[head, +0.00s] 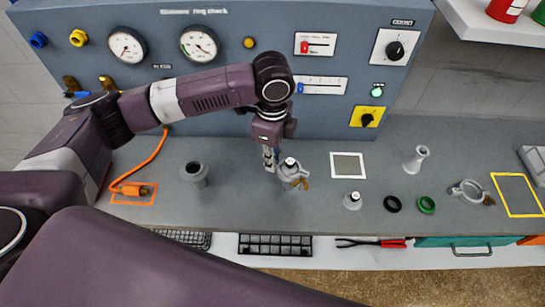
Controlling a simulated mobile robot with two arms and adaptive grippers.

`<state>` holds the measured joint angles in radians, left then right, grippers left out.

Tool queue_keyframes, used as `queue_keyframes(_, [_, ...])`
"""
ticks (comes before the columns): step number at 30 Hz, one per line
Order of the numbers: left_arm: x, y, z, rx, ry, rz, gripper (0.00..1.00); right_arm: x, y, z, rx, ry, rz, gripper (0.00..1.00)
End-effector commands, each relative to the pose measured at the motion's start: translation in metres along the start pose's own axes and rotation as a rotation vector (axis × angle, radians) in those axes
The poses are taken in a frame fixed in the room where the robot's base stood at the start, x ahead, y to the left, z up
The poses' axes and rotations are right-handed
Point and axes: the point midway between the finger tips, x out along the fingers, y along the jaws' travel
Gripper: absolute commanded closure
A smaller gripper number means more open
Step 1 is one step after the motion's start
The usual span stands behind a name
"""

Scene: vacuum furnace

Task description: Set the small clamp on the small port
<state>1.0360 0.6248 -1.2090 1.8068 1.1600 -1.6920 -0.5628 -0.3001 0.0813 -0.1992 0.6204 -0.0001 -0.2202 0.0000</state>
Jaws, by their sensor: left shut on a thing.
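My left gripper (270,159) reaches down over the bench, its fingers shut on the left side of the small clamp (293,175). The clamp is a grey metal ring with a brass wing nut at its lower right. It surrounds or sits at the top of the small port, a grey upright stub with a dark-topped piece showing in the middle. The clamp and port overlap in the head view, so I cannot tell whether the clamp is fully seated. My right gripper is not in view.
A wider grey port (195,173) stands left. Right are a small dark-topped fitting (352,201), a pale flared fitting (416,159), black (392,203) and green (426,204) rings, and a larger clamp (471,192). The gauge panel (240,75) rises behind. A white-framed square (348,166) is empty.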

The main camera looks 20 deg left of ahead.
Motion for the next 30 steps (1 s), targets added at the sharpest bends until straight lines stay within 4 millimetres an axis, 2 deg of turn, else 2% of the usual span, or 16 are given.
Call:
queue_keyframes(7, [0.003,0.001,0.000,0.001,0.000,0.003,1.00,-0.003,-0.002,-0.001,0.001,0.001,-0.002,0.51])
queue_keyframes(8, [0.003,0.001,0.000,0.001,0.000,0.002,0.84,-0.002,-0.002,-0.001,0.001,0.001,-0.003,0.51])
queue_keyframes(13, [0.003,0.001,0.000,0.001,0.000,0.002,0.67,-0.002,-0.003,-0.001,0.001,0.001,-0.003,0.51])
queue_keyframes(23, [-0.002,0.000,0.000,0.000,0.000,0.000,0.67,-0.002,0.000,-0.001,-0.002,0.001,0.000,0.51])
queue_keyframes(26, [-0.013,-0.001,0.000,0.000,0.001,-0.004,0.67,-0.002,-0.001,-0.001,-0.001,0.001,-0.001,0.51])
queue_keyframes(30, [-0.041,-0.002,0.000,0.001,0.001,-0.005,0.67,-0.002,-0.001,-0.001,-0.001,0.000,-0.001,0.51])
